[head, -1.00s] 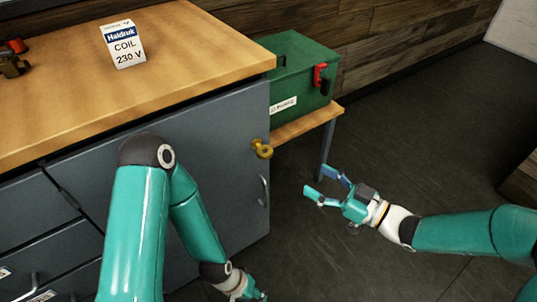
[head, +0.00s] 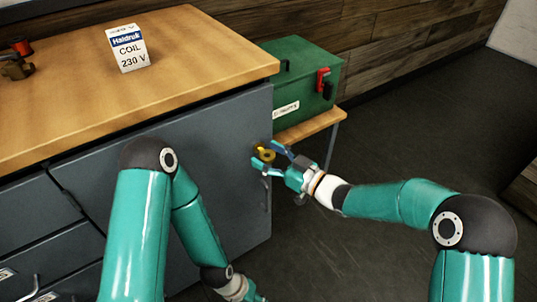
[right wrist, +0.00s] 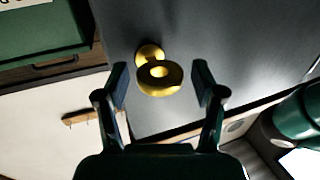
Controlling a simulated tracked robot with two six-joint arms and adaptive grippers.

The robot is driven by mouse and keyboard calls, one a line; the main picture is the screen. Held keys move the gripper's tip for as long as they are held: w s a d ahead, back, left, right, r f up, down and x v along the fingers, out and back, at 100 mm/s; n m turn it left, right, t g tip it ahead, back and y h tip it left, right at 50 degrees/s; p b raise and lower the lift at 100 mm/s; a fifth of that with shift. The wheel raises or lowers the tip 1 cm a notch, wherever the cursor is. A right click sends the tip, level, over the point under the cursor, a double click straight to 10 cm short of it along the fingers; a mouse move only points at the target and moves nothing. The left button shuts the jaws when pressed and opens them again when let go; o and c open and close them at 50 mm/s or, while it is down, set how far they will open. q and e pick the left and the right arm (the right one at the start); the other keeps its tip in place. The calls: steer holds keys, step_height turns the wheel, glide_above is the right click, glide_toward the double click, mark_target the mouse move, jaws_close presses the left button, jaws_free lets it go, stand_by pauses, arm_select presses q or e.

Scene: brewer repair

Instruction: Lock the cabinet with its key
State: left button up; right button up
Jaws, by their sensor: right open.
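The brass key (head: 264,154) sits in the lock at the upper right of the grey cabinet door (head: 228,165). In the right wrist view the ring-shaped key head (right wrist: 159,79) shows with the round brass lock (right wrist: 150,53) behind it. My right gripper (head: 266,157) is open at the key. Its two fingers (right wrist: 162,85) stand on either side of the key head with gaps visible on both sides. My left gripper (head: 250,296) is low in front of the cabinet, partly cut off by the bottom edge of the head view.
A box labelled COIL 230 V (head: 128,48) stands on the wooden worktop (head: 190,60). A green case (head: 305,75) rests on a low wooden bench (head: 320,122) beside the cabinet. The door handle (head: 266,193) is below the key. The floor at the right is clear.

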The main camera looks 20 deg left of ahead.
steer(key=shift+a, duration=0.1)
steer(key=c, duration=1.1)
steer(key=shift+c, duration=0.3)
